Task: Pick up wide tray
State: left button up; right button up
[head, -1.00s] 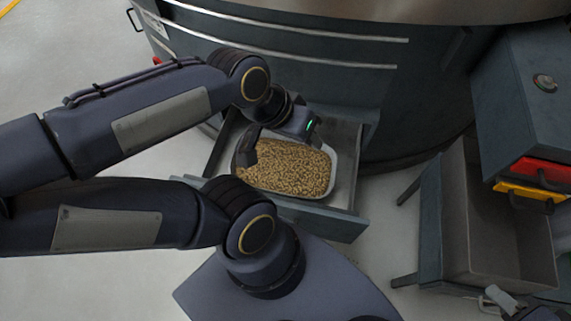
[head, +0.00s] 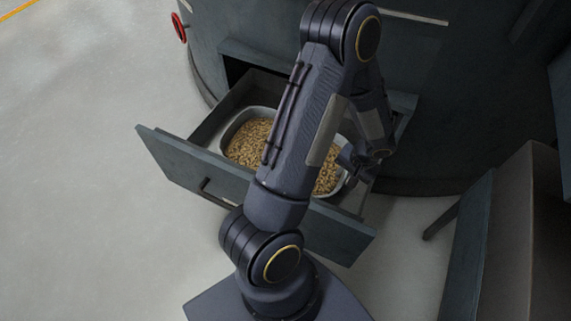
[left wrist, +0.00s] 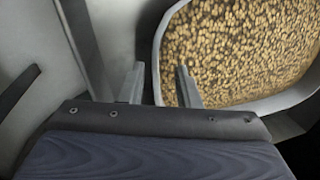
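The wide tray (head: 229,128) is a pale, rounded-corner tray full of tan pellets, sitting in an open drawer. My left arm crosses over it in the head view and hides its middle. My left gripper (head: 360,163) is at the tray's right end, low in the drawer. In the left wrist view the open fingers of the left gripper (left wrist: 160,80) stand on either side of the tray rim (left wrist: 157,48), one inside over the pellets and one outside. Whether they touch the rim I cannot tell. My right gripper is not in view.
The grey drawer (head: 178,160) with its bar handle (head: 216,200) sticks out of a large round dark machine (head: 470,100). A bin on legs (head: 515,230) stands at the right. The floor at left is clear.

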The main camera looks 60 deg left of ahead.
aim_at(338, 184)
pick_arm(q)
jog(key=b+x, duration=0.1)
jog(key=x, duration=0.2)
jog(key=b+x, duration=0.1)
jog(key=x, duration=0.1)
jog(key=b+x, duration=0.1)
jog(key=x, duration=0.2)
jog(key=shift+s+f+b, duration=0.25)
jog(key=shift+f+b, duration=0.05)
grip_shut()
dwell(1.1)
